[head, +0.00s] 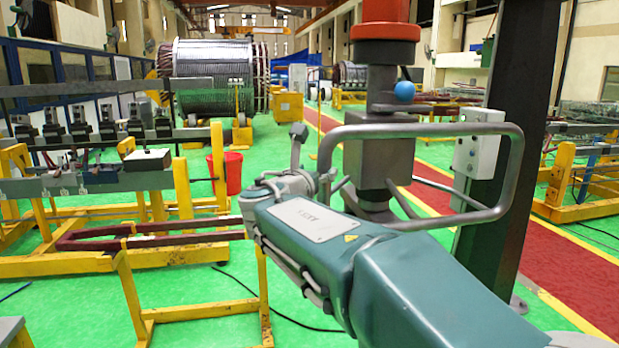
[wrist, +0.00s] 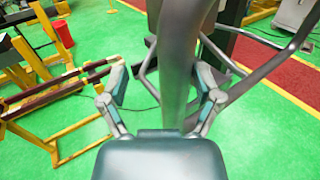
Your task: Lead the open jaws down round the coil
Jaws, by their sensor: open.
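The coil (head: 150,237) is a long, dark red loop lying flat on low yellow trestles at the left of the head view. In the wrist view, part of the coil (wrist: 60,92) shows at the left, outside my jaws. My gripper (wrist: 161,70) is open, its two grey fingers with teal pads spread wide apart, and no coil lies between them. A thick grey tube (wrist: 178,60) runs upright across the gap in that view; I cannot tell whether it touches either finger. In the head view my teal arm reaches forward to the right of the coil, and its fingertips are not clear.
A grey tubular handle (head: 425,130) loops over my arm, joined to a grey column with a red top (head: 385,30). A dark post (head: 505,150) stands at the right. A red bucket (head: 226,173) stands behind the coil. Green floor is open in front.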

